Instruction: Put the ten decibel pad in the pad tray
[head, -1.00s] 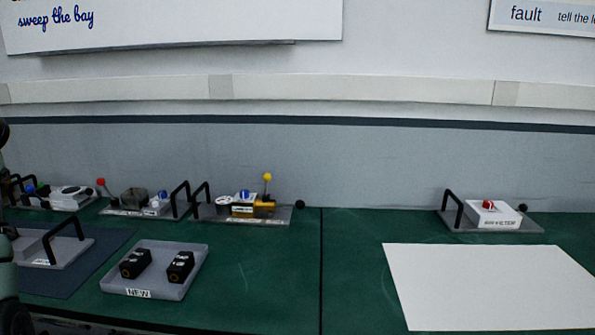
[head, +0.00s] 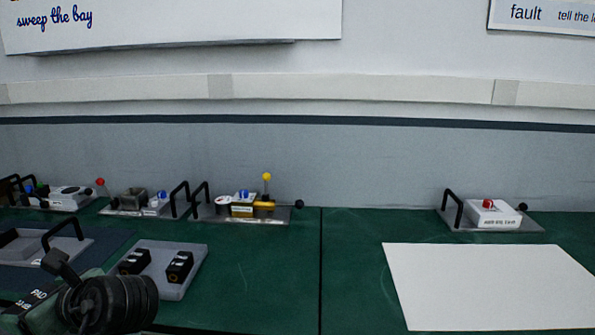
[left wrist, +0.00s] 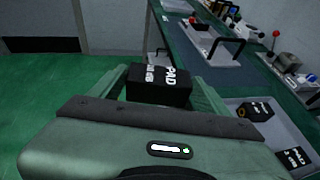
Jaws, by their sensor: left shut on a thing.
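A black block lettered PAD (head: 36,299) is at the lower left of the head view; its number is too small to read surely. It also shows in the left wrist view (left wrist: 160,84), between the two fingers. My left gripper (head: 42,303) is shut on this pad and holds it in front of the bench; its fingers also show in the left wrist view (left wrist: 162,88). A grey tray (head: 198,262) holds two black blocks, just behind my left wrist. No visible label names it the pad tray. My right gripper is out of view.
A plate with a black handle (head: 82,246) lies on a dark mat (head: 112,241) at left. Several devices with handles and coloured knobs, one a yellow-knobbed unit (head: 245,209), line the back. A white sheet (head: 490,287) lies at right. The green bench (head: 270,270) is clear mid-front.

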